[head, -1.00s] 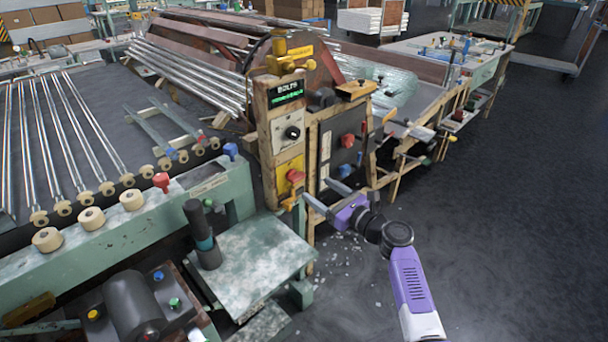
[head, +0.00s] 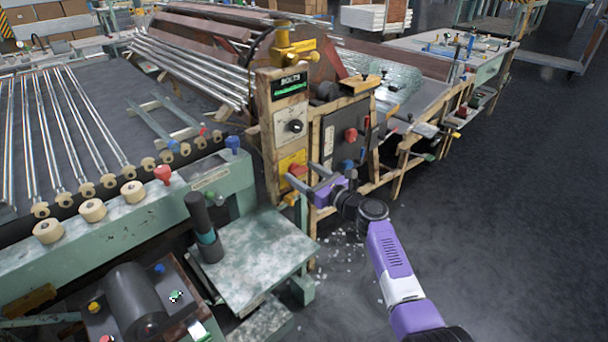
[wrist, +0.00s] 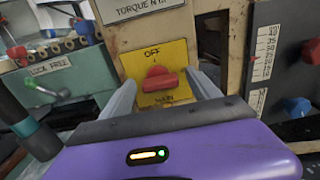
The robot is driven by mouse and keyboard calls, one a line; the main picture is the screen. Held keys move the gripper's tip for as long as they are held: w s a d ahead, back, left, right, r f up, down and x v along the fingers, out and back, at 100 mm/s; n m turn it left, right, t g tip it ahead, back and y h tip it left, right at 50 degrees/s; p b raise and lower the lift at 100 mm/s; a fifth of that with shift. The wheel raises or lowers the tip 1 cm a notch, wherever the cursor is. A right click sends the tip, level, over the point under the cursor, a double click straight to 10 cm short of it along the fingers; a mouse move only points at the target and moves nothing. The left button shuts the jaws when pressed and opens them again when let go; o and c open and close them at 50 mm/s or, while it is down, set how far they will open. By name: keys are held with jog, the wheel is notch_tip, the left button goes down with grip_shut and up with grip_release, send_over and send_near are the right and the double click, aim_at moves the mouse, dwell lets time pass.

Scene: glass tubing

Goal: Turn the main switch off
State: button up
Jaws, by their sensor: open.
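The main switch is a red knob (wrist: 160,79) on a yellow plate (wrist: 170,54) marked OFF at the top and partly hidden MAIN below. Its handle lies roughly crosswise, slightly tilted. In the head view the red knob (head: 297,170) is on the lower front of the wooden post. My gripper (wrist: 162,84) is open, its two grey fingers reaching toward the plate, one on each side of the knob. In the head view my gripper (head: 299,172) is right at the switch. I cannot tell whether the fingers touch the knob.
To the right is a dark panel with a red knob (head: 351,134). A green roller bench (head: 215,185) stands left, with a metal table (head: 245,260) below. Open floor lies right.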

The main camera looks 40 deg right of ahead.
jog(key=shift+c, duration=0.4)
jog(key=c, duration=1.3)
jog(key=n+b, duration=0.3)
jog(key=n, duration=0.1)
jog(key=shift+a+f+n, duration=0.1)
jog(key=shift+n, duration=0.2)
jog(key=n+b, duration=0.3)
jog(key=n, duration=0.1)
jog(key=shift+a+n, duration=0.1)
jog(key=shift+n, duration=0.2)
jog(key=n+b, duration=0.3)
jog(key=n, duration=0.1)
jog(key=shift+f, duration=0.1)
jog(key=shift+a+n+b, duration=0.15)
jog(key=shift+n+b, duration=1.7)
jog(key=shift+n, duration=0.55)
